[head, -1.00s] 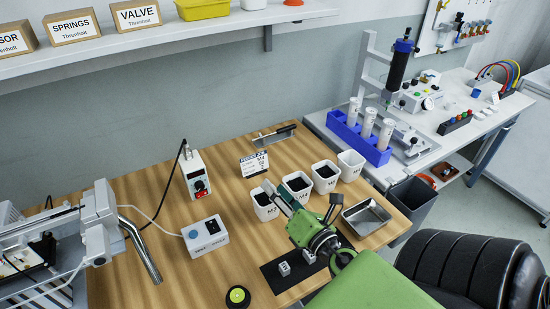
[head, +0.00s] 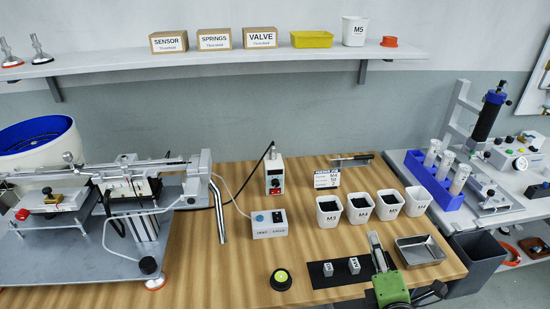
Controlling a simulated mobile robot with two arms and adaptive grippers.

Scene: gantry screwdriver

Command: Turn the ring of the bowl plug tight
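The bowl feeder (head: 38,140), a white bowl with a blue inside, is at the far left of the head view, partly cut off by the frame edge. I cannot make out its plug or the plug's ring. A grey box with a red fitting on its front (head: 274,176) stands at the back middle of the table, with a dark cable running left from it. My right gripper (head: 377,252), on a green arm, is over the front right of the table, beside the black mat. It is seen nearly edge-on, looks open and holds nothing visible. My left gripper is not in view.
A gantry (head: 130,185) fills the table's left side. A button box (head: 269,224), a yellow-topped black disc (head: 281,279), a black mat (head: 335,273), several white bins (head: 360,207) and a metal tray (head: 419,250) stand on the table. Bare wood lies left of the disc.

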